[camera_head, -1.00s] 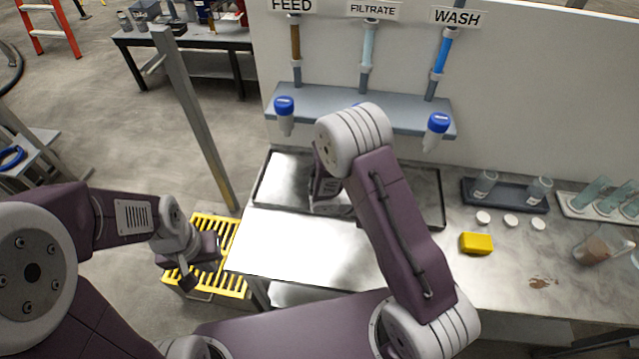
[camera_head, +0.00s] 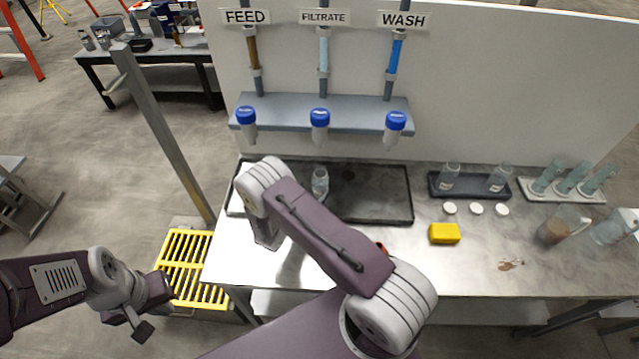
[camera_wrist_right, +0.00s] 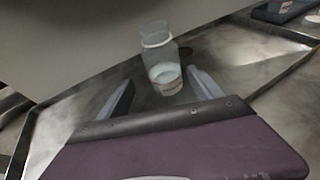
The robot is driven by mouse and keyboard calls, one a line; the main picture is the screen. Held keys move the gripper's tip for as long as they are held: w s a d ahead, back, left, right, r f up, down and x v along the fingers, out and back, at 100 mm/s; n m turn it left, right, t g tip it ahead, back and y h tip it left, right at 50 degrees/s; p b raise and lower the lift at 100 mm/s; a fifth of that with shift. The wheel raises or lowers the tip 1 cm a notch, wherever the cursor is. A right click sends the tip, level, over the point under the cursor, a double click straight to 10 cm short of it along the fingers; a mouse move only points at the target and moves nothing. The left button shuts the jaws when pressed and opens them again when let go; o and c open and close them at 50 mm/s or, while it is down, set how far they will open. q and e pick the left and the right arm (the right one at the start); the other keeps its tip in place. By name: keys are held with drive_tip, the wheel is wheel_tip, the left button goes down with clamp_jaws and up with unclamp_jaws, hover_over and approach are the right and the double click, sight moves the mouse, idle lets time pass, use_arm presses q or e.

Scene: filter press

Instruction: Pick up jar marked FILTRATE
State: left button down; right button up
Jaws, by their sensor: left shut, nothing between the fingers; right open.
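A clear jar (camera_head: 320,182) stands upright in the dark tray, below the FILTRATE label (camera_head: 325,17). In the right wrist view the jar (camera_wrist_right: 161,62) shows pale liquid in its lower part and a small label too blurred to read. My right gripper (camera_wrist_right: 160,88) is open and empty; its fingers point at the jar, which stands just ahead of the gap. In the head view my right arm hides its fingertips. My left gripper (camera_head: 140,325) is shut and empty, off the bench at the lower left, far from the jar.
A dark tray (camera_head: 390,219) lies under a shelf (camera_head: 283,122) with several blue-capped nozzles. A yellow grate step (camera_head: 180,265) stands left of the bench.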

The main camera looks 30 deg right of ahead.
sight(320, 180)
drive_tip(key=shift+w+d+f, duration=0.2)
drive_tip(key=shift+w+d, duration=0.1)
drive_tip(key=shift+d, duration=0.1)
drive_tip(key=x, duration=0.1)
drive_tip(key=p+x, duration=0.1)
drive_tip(key=x, duration=0.2)
drive_tip(key=shift+s+d+p, duration=0.15)
drive_tip(key=shift+d+p, duration=0.2)
drive_tip(key=shift+d, duration=0.15)
drive_tip(key=shift+d+f, duration=0.15)
drive_tip(key=c, duration=1)
clamp_jaws()
drive_tip(key=shift+r, duration=1)
wheel_tip(320, 180, up, 3)
drive_tip(key=shift+s+f+b, duration=0.2)
drive_tip(key=shift+b, duration=0.2)
drive_tip(key=s+d+r+b, duration=0.1)
drive_tip(key=s+d+r, duration=0.2)
drive_tip(key=s+r, duration=0.3)
drive_tip(key=s, duration=0.4)
drive_tip(key=shift+s+d+r, duration=0.2)
drive_tip(key=shift+d+r, duration=0.05)
drive_tip(key=shift+r, duration=0.05)
